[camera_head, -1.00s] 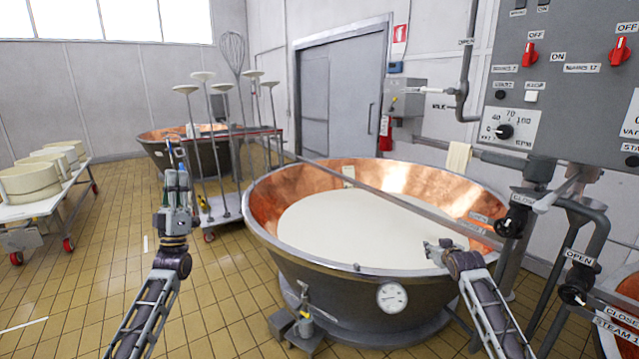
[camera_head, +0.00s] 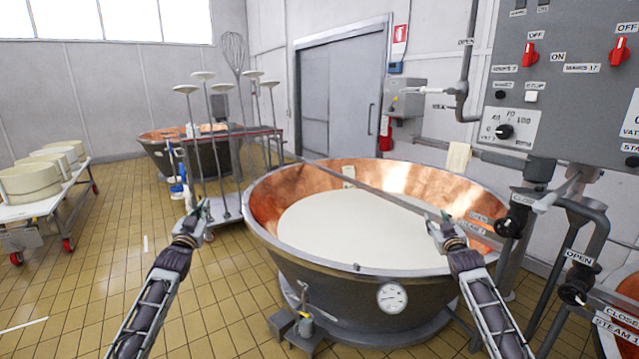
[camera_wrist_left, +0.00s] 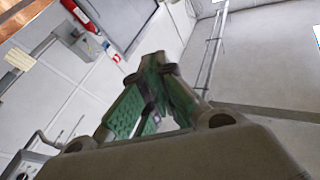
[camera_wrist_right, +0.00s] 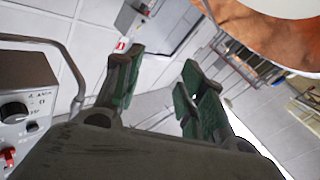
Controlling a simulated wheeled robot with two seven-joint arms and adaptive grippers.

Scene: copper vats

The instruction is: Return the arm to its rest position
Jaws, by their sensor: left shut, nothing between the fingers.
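My left gripper (camera_head: 203,210) is left of the large copper vat, over the tiled floor, tilted up and to the right. In the left wrist view its green-padded fingers (camera_wrist_left: 155,60) meet at the tips with nothing between them. My right gripper (camera_head: 440,222) appears in front of the vat's right part, overlapping the white liquid in the picture. In the right wrist view its fingers (camera_wrist_right: 163,64) stand apart and empty. Both forearms come in from the bottom edge of the head view.
The copper vat (camera_head: 330,275) with white liquid fills the middle. A trolley with upright disc-topped rods (camera_head: 222,150) stands behind my left gripper. A control panel (camera_head: 570,80) and pipes with valves are at right. A table of white moulds (camera_head: 35,180) is at left. Floor at left is open.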

